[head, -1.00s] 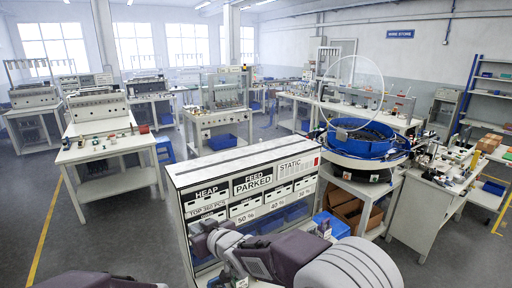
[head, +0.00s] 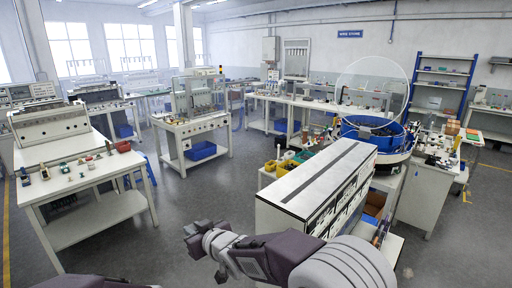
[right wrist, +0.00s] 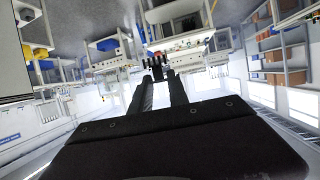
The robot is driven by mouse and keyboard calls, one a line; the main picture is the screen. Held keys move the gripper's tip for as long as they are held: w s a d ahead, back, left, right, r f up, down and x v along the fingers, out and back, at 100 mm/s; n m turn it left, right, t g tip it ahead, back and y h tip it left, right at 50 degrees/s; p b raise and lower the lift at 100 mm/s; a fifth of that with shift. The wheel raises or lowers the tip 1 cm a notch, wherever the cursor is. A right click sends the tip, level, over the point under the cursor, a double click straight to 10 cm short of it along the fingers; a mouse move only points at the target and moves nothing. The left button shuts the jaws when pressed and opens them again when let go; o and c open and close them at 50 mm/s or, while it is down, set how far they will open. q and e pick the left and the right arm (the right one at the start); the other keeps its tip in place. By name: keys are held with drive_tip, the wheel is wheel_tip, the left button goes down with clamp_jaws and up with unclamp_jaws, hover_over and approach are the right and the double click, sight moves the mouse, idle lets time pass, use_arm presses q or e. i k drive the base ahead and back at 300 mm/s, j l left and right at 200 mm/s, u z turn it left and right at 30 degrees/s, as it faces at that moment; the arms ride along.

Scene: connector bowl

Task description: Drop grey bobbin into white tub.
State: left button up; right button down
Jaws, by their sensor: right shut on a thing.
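My right gripper (head: 189,237) is in the lower middle of the head view, in front of open floor. In the right wrist view its two dark fingers (right wrist: 157,82) run close together and are shut on a small dark grey thing (right wrist: 157,66) at their tips. It looks like the grey bobbin, but its shape is hard to make out. A small white round container (head: 289,155), perhaps the white tub, stands among yellow bins beyond the white cabinet, to the right of and well beyond the gripper. My left gripper is out of view.
The white-topped cabinet (head: 309,180) stands right of the gripper. Yellow bins (head: 271,166) are at its far left end. A blue bowl feeder (head: 372,136) is behind it. A bench with small parts (head: 80,178) is at left. Grey floor (head: 200,190) lies clear between.

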sight(292, 155)
drive_tip(key=i+j, duration=0.25)
drive_tip(key=i+j+z, duration=0.1)
drive_tip(key=j, duration=0.25)
drive_tip(key=i+j, duration=0.35)
drive_tip(key=i+j+z, duration=0.15)
drive_tip(key=j, duration=0.2)
drive_tip(key=i+j, duration=0.25)
drive_tip(key=i+j+z, duration=0.1)
drive_tip(key=j, duration=0.35)
drive_tip(key=i+j, duration=0.3)
drive_tip(key=i+j+z, duration=0.1)
drive_tip(key=j, duration=0.35)
drive_tip(key=i+l+z, duration=0.25)
drive_tip(key=i, duration=1.1)
drive_tip(key=i+z, duration=0.3)
drive_tip(key=i, duration=1)
drive_tip(key=i+l+z, duration=0.1)
drive_tip(key=i+l, duration=0.35)
drive_tip(key=i, duration=0.05)
